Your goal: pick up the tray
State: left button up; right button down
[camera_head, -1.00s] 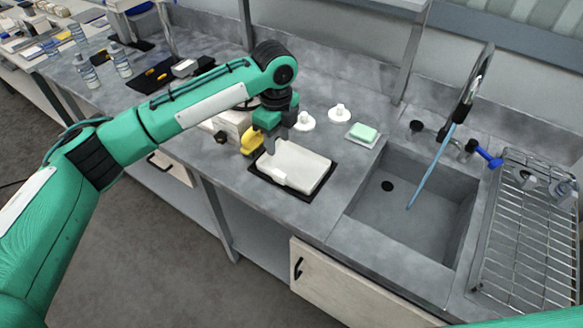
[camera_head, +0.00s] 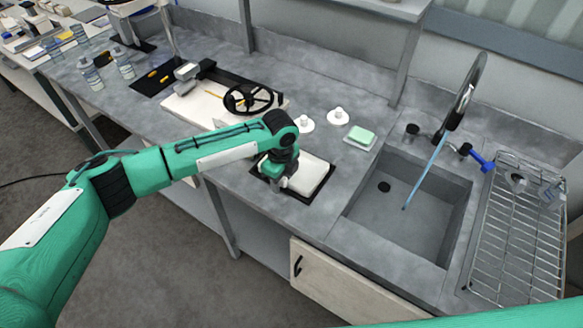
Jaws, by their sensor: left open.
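The tray (camera_head: 312,172) is white and lies flat on a black mat (camera_head: 318,197) on the grey counter, left of the sink. My left arm reaches in from the left, and my left gripper (camera_head: 280,184) is open at the left end of the tray, low over it. The wrist hides the tray's left part, and I cannot tell whether the fingers touch it. My right gripper is out of the picture; only a green strip of my own body shows at the bottom right.
A green sponge on a dish (camera_head: 361,137) and white knobbed pieces (camera_head: 338,117) stand behind the tray. A black handwheel (camera_head: 248,98) is at the back left. The sink (camera_head: 410,205) and a wire rack (camera_head: 515,230) are to the right. Bottles (camera_head: 90,74) stand far left.

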pick_arm(q)
grip_shut()
dwell(0.3)
